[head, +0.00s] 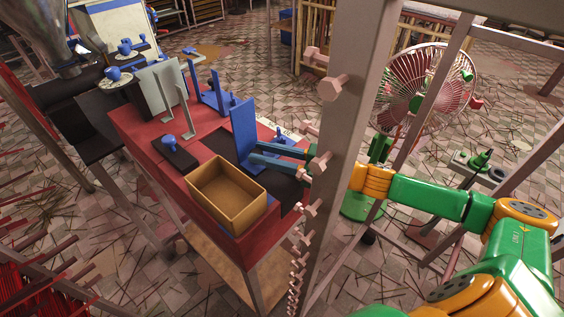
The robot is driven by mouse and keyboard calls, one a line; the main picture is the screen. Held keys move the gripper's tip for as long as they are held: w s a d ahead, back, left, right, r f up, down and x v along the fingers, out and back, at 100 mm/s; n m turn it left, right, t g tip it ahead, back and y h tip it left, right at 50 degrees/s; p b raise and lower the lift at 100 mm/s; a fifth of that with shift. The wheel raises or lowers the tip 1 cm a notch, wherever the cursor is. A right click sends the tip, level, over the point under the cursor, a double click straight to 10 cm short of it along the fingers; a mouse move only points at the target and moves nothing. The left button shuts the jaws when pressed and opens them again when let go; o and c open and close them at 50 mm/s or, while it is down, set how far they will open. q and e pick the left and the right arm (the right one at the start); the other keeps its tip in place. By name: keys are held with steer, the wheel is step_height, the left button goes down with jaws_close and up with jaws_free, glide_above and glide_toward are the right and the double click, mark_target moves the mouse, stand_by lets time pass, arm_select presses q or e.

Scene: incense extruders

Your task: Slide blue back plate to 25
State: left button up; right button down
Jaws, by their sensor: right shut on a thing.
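The blue back plate (242,130) stands upright on the red table, right of its middle. My right gripper (254,158) reaches in from the right past a grey post, and its fingers are shut on the plate's lower part. A pale strip with dark marks (278,129), perhaps a scale, lies behind the plate and is partly hidden by the gripper. Its numbers are too small to read, so I cannot tell the plate's position on it. My left gripper is not in view.
An open tan box (226,190) sits at the red table's (141,135) front, close to the plate. A dark block with a blue knob (174,155), grey upright plates (163,85) and a blue bracket (215,96) stand left and behind. A grey post with pegs (348,130) stands before my right arm.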

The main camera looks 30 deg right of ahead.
steer(key=shift+w+f, duration=0.15)
steer(key=shift+s, duration=0.2)
steer(key=c, duration=0.6)
jaws_free()
steer(key=shift+d, duration=0.1)
steer(key=shift+s+d, duration=0.35)
steer(key=shift+s, duration=0.05)
steer(key=p+v, duration=0.2)
steer(key=v, duration=0.1)
steer(key=p+v, duration=0.1)
steer(key=v, duration=0.1)
steer(key=shift+r+p, duration=0.3)
steer(key=shift+p, duration=0.05)
steer(key=shift+s+d+f+p, duration=0.15)
steer(key=shift+s+d+p, duration=0.15)
steer(key=shift+s+d, duration=0.05)
steer(key=shift+f, duration=0.1)
